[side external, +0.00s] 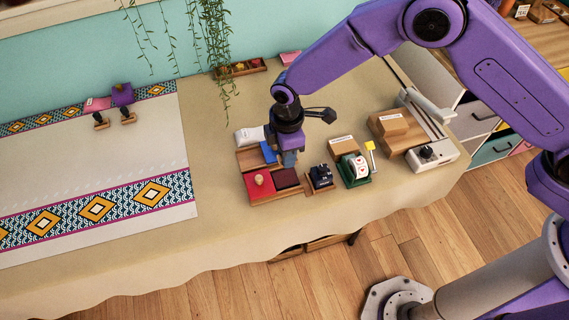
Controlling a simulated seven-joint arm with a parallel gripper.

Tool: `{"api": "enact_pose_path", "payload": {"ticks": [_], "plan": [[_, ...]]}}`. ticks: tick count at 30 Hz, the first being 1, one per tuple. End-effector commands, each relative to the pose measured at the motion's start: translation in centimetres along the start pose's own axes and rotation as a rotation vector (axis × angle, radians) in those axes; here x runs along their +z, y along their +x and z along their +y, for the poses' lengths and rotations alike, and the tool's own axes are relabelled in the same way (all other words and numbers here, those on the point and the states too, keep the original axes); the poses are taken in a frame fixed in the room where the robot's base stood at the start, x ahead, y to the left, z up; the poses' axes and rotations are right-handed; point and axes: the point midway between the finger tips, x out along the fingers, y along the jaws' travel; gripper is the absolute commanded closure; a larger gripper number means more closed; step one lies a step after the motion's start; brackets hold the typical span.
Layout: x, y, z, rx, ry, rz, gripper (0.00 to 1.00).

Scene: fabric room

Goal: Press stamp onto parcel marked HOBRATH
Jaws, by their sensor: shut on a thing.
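My gripper (289,157) points down over the wooden tray of coloured pads, near its back right. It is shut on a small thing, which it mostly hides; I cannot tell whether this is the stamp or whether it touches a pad. A light wooden knob (259,180) stands on the red pad (257,189) at the front left of the tray. A blue pad (268,153) and a dark red pad (286,178) lie close by. Brown boxes with white labels, one small (343,146) and one larger (391,123), are to the right. No label is readable, so I cannot pick out HOBRATH.
A small dark device (321,177), a green holder (355,172) and a grey-and-wood device with a long arm (432,153) stand to the right. A patterned cloth (90,165) covers the left, with pink and purple items (122,95) at its back. Plants hang behind.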

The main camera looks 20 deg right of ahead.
Motion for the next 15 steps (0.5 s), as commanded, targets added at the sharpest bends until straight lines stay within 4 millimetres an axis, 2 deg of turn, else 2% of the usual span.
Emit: {"api": "enact_pose_path", "payload": {"ticks": [5, 9, 15], "plan": [[4.9, 0.2, 1.7, -0.003, 0.01, -0.003, 0.96], [9.8, 0.4, 2.8, -0.003, 0.008, -0.001, 0.96], [15.4, 0.5, 3.3, -0.002, 0.004, 0.0, 0.96]]}}
